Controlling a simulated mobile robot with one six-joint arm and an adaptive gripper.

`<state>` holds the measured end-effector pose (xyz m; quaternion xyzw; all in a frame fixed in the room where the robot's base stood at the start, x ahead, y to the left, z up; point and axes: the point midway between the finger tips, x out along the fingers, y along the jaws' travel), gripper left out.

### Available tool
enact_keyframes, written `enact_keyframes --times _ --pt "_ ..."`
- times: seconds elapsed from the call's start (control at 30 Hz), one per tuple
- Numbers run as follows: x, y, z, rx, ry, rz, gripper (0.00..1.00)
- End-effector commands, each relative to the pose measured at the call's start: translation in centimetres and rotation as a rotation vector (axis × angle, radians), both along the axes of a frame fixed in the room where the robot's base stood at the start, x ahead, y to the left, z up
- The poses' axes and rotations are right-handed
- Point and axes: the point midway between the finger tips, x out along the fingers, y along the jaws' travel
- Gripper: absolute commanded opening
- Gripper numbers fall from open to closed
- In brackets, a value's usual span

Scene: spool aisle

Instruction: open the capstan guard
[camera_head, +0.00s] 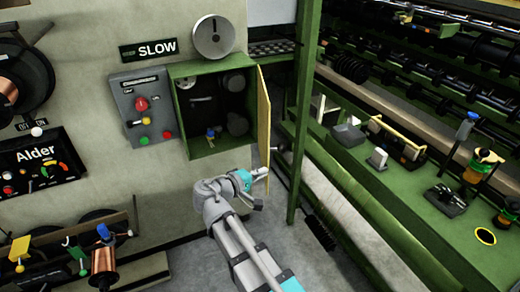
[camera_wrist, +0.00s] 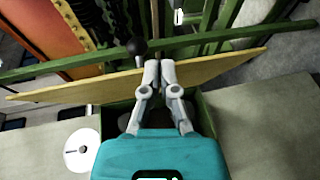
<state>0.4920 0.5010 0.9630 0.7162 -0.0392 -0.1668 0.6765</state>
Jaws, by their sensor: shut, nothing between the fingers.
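The capstan guard is a yellowish flat door (camera_head: 264,115) hinged at the right side of a green wall box (camera_head: 178,122). It stands swung out from the wall, so the inside of the box with dark rollers is in plain view. My gripper (camera_head: 262,172) is at the lower part of the door. In the wrist view my gripper (camera_wrist: 152,72) has its fingers together at the door's edge, with the door (camera_wrist: 225,70) running across behind them. A black ball knob (camera_wrist: 136,46) shows on the door's far side. Whether the fingers touch the door is unclear.
A grey control box (camera_head: 146,108) with a red knob is left of the green box. A round grey dial (camera_head: 213,37) is above it. A green post (camera_head: 302,110) and a green machine bench (camera_head: 400,190) stand close on the right. Grey floor is free below.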

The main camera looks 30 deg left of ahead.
Motion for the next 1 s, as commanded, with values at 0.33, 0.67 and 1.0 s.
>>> enact_keyframes --times 0.33,0.67,1.0 --pt "-6.3 7.3 3.2 -0.059 -0.155 0.154 0.00" --pt "-7.4 8.2 3.7 -0.068 -0.179 0.176 0.00" --pt "-7.0 8.1 3.7 -0.067 -0.177 0.175 0.00"
